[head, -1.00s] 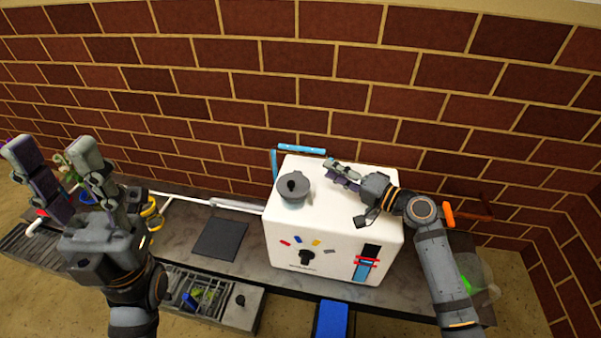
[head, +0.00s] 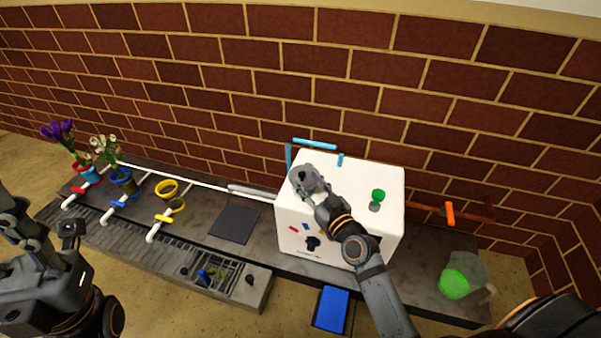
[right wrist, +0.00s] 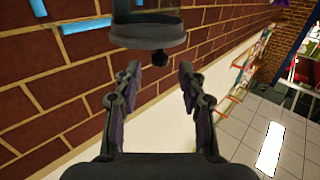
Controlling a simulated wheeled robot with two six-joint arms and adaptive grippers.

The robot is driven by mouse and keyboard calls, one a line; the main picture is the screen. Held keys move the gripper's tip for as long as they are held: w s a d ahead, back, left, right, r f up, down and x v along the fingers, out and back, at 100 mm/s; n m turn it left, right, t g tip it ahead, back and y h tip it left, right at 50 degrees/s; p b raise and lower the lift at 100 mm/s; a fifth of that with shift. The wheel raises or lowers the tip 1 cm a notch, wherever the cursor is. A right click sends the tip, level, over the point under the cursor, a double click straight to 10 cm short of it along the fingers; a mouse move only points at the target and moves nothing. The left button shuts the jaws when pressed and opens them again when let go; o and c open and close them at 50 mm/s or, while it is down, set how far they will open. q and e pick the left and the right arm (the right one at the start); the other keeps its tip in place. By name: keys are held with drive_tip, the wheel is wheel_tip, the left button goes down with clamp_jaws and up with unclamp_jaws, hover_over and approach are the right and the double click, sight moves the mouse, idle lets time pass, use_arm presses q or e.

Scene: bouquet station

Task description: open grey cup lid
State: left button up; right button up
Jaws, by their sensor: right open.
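The grey cup (head: 303,172), with a lid and a dark knob, stands at the back left of the white box top (head: 345,172). My right gripper (head: 314,188) is at the cup's near side and partly covers it. In the right wrist view, the cup (right wrist: 148,28) appears upside down at the top, with its dark lid knob (right wrist: 160,58) between the open fingertips of the right gripper (right wrist: 159,72). I cannot tell whether they touch it. My left gripper (head: 40,240) is at the left edge, cut off, away from the box.
A green-topped item (head: 378,195) stands on the box's right side. Blue pipe (head: 315,144) runs behind the box. A green ball (head: 453,284) lies at right. The dark mat (head: 234,224) is clear.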

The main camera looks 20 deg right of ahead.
sight(304, 176)
drive_tip(key=w, duration=0.2)
drive_tip(key=w+a, duration=0.1)
drive_tip(key=w, duration=0.1)
drive_tip(key=shift+w, duration=0.2)
clamp_jaws()
